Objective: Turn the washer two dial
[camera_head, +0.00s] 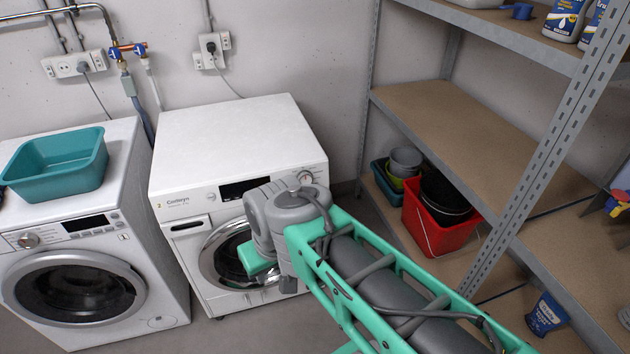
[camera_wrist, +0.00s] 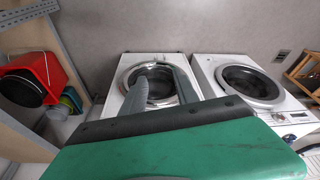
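Washer two (camera_head: 232,135) is the white machine on the right in the head view, with a "2" mark on its front. Its dial (camera_head: 306,177) shows at the right end of the control panel, partly behind my arm and too small to read its setting. In the wrist view, which is turned upside down, washer two's door (camera_wrist: 160,92) is behind my gripper (camera_wrist: 160,75). The two grey fingers are apart with nothing between them. The green gripper body hides washer two's panel and dial there. In the head view my wrist hides the fingers, in front of washer two.
Washer one (camera_head: 165,270) stands to the left with a teal basin (camera_head: 58,165) on top. A metal shelf unit (camera_head: 440,110) stands to the right, with a red bucket (camera_head: 425,230) on its lower board. A narrow gap separates washer two from the shelf.

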